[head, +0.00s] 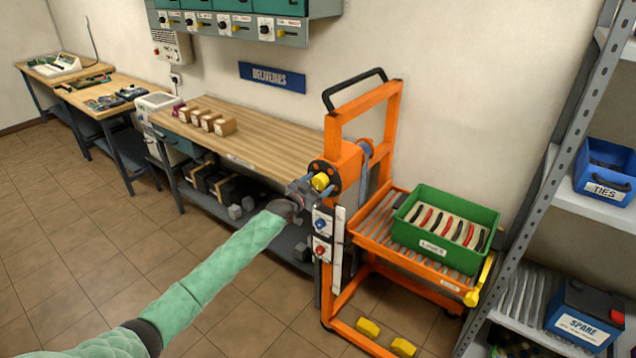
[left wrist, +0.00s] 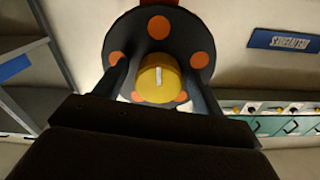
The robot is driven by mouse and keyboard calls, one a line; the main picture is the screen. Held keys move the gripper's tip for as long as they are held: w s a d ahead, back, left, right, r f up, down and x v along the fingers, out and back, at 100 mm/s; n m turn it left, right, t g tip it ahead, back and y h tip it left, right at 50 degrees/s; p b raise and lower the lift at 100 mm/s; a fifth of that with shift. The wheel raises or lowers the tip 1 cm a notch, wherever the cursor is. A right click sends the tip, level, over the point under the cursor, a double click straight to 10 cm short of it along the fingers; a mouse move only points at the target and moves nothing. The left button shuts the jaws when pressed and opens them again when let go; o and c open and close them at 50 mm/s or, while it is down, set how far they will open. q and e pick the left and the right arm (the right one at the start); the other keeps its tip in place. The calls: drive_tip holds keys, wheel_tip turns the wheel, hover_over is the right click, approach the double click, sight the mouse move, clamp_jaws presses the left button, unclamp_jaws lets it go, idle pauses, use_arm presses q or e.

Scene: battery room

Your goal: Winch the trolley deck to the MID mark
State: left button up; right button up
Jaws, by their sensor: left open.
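The orange trolley (head: 392,110) stands at the right end of the workbench. Its roller deck (head: 372,232) bears a green crate (head: 425,240) of red and black pieces. A dark winch wheel with orange spots (left wrist: 195,45) and a yellow knob (head: 320,181) is on the upright. My left gripper (head: 309,186) is at the knob. In the left wrist view, its open fingers stand either side of the yellow knob (left wrist: 158,80), with no clear contact. A white strip (head: 338,250) runs down the upright; its marks are too small to read. My right gripper is out of view.
Below the wheel are a blue-knob box (head: 322,223) and a red-knob box (head: 321,250). The wooden workbench (head: 265,140) lies behind my left arm. A metal shelf (head: 600,200) stands close right of the trolley. Yellow blocks (head: 403,347) are by the trolley's base. The floor at left is clear.

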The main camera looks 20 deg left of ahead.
use_arm(q)
drive_tip(key=shift+w, duration=0.1)
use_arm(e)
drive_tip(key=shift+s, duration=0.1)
use_arm(q)
drive_tip(key=c, duration=1)
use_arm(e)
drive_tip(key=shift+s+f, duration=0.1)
use_arm(q)
drive_tip(key=shift+d+f+b, duration=0.1)
drive_tip(key=shift+b, duration=0.2)
drive_tip(key=n+b, duration=0.3)
drive_tip(key=n, duration=0.1)
drive_tip(key=shift+n, duration=0.4)
drive_tip(key=shift+n+b, duration=0.45)
drive_tip(key=shift+n, duration=0.55)
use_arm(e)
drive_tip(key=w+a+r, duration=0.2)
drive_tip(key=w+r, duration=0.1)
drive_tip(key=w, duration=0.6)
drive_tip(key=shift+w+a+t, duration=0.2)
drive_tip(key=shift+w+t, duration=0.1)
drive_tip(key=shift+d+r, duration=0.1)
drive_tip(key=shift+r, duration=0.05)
